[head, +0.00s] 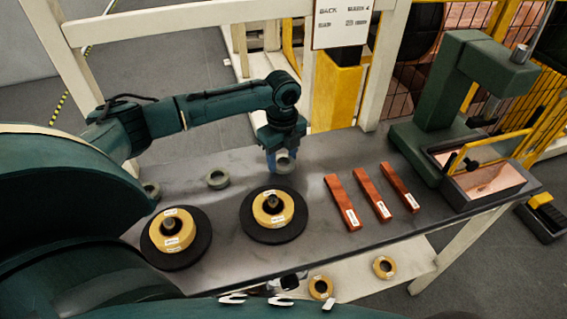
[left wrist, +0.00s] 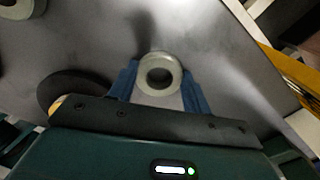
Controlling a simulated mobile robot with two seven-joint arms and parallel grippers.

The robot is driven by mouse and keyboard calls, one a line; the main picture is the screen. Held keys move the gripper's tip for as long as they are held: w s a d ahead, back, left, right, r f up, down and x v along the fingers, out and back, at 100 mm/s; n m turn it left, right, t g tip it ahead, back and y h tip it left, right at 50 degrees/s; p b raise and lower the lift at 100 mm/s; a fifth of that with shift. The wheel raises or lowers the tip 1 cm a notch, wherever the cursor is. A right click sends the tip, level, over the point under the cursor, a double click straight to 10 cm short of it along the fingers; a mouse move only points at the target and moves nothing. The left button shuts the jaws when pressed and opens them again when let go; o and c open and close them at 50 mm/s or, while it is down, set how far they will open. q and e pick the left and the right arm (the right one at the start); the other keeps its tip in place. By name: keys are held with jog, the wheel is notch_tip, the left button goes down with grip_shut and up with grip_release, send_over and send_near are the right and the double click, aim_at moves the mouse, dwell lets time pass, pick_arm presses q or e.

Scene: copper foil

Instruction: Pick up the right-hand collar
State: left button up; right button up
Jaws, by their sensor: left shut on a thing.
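The right-hand collar (head: 285,164) is a grey-green ring with a round hole. My left gripper (head: 281,160) is shut on it, over the back part of the bench. In the left wrist view the collar (left wrist: 159,75) sits between the blue fingertips, with its hole facing the camera. A blurred shadow lies apart from it on the bench, so it seems to be held above the top. Two similar collars stay on the bench, one in the middle (head: 217,179) and one at the left (head: 151,188). My right gripper does not show.
Two black discs with yellow labelled rolls stand in front, one at left (head: 200,247) and one nearer the middle (head: 290,230). Several copper-coloured bars (head: 369,192) lie to the right. A green press (head: 438,110) stands at the right end. Yellow rings (head: 384,267) lie on a lower shelf.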

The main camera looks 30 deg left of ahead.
pick_arm(q)
jog(key=shift+c, duration=1.4)
jog(key=shift+r, duration=0.1)
